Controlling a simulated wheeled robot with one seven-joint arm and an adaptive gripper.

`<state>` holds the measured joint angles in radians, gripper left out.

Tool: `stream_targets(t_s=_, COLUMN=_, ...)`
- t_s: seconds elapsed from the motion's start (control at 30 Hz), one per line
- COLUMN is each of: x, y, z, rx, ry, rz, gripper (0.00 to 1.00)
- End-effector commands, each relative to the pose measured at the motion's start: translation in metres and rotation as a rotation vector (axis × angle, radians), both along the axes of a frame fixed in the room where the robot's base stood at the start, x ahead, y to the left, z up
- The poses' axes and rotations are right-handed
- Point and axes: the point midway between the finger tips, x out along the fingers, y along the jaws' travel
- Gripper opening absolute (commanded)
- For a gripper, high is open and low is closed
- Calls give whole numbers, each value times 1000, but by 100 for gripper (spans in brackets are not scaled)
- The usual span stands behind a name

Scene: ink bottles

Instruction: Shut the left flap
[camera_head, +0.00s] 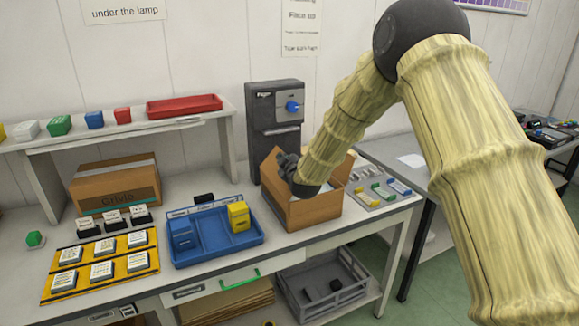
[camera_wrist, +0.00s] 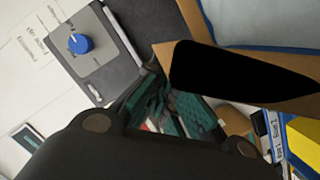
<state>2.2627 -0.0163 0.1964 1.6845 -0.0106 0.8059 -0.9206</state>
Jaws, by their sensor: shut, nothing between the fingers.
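An open cardboard box (camera_head: 312,213) stands on the bench right of the blue tray. Its left flap (camera_head: 268,167) stands up and leans outward. Another raised flap (camera_head: 344,168) shows at the right, partly behind my arm. My dark gripper (camera_head: 287,163) is shut and empty, just right of the left flap at the box's upper left. Contact with the flap cannot be told. In the wrist view, brown cardboard (camera_wrist: 179,54) of the box shows at the upper right beside a solid black shape, and my gripper's dark body fills the bottom.
A dark grey machine with a blue knob (camera_head: 292,107) stands close behind the box; the knob also shows in the wrist view (camera_wrist: 80,43). A blue tray (camera_head: 213,252) with blue and yellow boxes is left. A grey tray (camera_head: 372,199) of small parts is right.

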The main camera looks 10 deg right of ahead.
Motion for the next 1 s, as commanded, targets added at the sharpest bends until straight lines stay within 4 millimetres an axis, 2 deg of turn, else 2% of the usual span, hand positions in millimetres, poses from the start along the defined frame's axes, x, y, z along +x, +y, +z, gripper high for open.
stream_targets(t_s=0.3, x=10, y=-15, z=-20, rx=279, ry=100, rz=9, gripper=0)
stream_targets(t_s=0.63, x=16, y=-30, z=-35, rx=505, ry=181, rz=8, gripper=0)
stream_targets(t_s=1.0, x=17, y=-35, z=-44, rx=501, ry=182, rz=10, gripper=0)
